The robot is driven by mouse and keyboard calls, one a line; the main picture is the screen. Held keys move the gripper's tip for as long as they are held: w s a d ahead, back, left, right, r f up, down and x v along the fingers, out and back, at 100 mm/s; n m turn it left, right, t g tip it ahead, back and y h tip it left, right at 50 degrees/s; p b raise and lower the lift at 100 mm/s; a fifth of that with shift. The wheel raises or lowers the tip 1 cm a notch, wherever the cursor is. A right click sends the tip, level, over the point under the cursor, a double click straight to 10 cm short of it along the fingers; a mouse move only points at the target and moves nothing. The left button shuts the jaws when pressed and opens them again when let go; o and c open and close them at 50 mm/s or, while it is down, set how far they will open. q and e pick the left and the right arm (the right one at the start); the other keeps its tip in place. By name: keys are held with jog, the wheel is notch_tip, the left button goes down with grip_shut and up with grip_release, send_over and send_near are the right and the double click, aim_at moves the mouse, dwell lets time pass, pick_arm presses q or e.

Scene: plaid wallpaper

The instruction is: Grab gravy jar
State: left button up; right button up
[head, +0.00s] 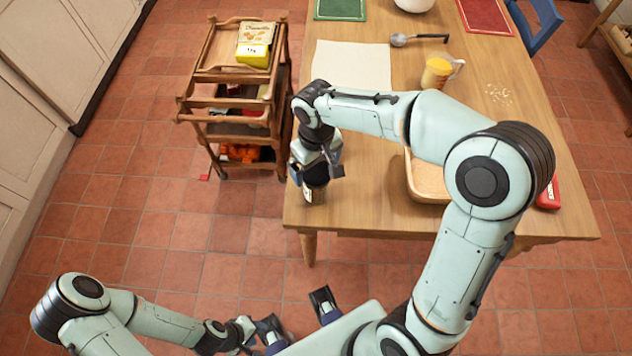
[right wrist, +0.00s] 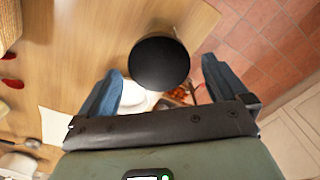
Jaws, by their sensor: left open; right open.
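The gravy jar (head: 308,194) stands near the left front corner of the wooden table, mostly hidden under my right gripper in the head view. A bit of its label shows. In the right wrist view its round dark lid (right wrist: 159,64) sits between and just beyond the fingertips. My right gripper (head: 318,172) is open above the jar, its fingers on either side of it; I cannot tell whether they touch it. It also shows in the right wrist view (right wrist: 160,85). My left gripper (head: 298,318) is open and empty, low over the floor, away from the table.
The table (head: 360,205) also bears a tray (head: 415,185), a yellow mug (head: 437,72), a ladle (head: 400,40), a pale cloth (head: 350,65) and a red object (head: 549,194). A wooden trolley (head: 205,75) stands close to the table's left side. The floor in front is clear.

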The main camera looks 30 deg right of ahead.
aim_at(316, 171)
notch_tip(316, 171, down, 5)
jog(key=shift+f, duration=0.15)
jog(key=shift+w, duration=0.1)
jog(key=c, duration=1.3)
jog(key=shift+o, duration=0.2)
